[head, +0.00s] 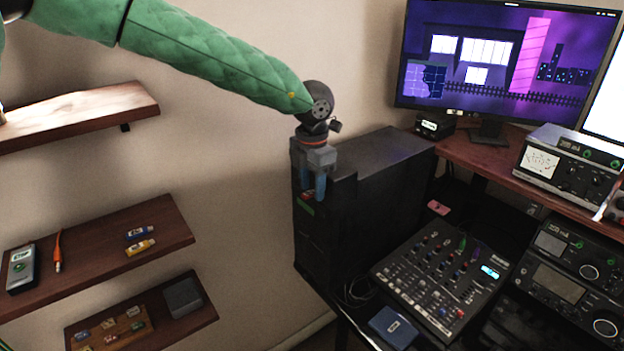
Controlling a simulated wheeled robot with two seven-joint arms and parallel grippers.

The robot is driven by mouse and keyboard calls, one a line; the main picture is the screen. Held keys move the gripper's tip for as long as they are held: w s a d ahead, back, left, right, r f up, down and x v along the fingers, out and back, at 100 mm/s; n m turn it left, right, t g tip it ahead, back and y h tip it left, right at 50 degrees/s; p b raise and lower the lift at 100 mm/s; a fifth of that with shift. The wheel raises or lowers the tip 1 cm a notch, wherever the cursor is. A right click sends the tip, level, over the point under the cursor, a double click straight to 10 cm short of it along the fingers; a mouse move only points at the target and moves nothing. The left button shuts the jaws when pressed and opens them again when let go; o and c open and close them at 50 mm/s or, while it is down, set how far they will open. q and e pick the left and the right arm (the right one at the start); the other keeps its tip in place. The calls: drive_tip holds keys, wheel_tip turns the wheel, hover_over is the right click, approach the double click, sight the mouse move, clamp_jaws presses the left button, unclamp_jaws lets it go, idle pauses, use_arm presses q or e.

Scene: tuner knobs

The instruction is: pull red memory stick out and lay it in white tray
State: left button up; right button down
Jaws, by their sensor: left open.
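My left gripper (313,184) reaches down from above at the front top edge of the black computer tower (385,185). Its blue-tipped fingers are open. A small red piece (309,195), which looks like the red memory stick, shows at the fingertips against the tower's front. Whether the fingers touch it is too small to tell. A green piece (306,208) sits just below it on the tower. I cannot make out a white tray. My right gripper is not in view.
Wooden shelves on the left wall hold a blue stick (140,232), a yellow stick (140,247), an orange cable (58,250) and a handheld meter (22,268). A mixer (440,278) and a blue box (392,327) lie right of the tower. A monitor (505,60) stands behind.

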use_arm(q)
clamp_jaws()
drive_tip(key=shift+s+a, duration=0.2)
drive_tip(key=shift+a, duration=0.05)
drive_tip(key=shift+s+a+b, duration=0.2)
drive_tip(key=shift+a+b, duration=0.05)
drive_tip(key=shift+b, duration=0.1)
drive_tip(key=shift+s+a+b, duration=0.4)
drive_tip(key=shift+s+a, duration=0.1)
drive_tip(key=shift+a, duration=0.2)
drive_tip(key=shift+s+a+b, duration=0.35)
drive_tip(key=shift+s+a, duration=0.15)
drive_tip(key=shift+a, duration=0.15)
idle(0.3)
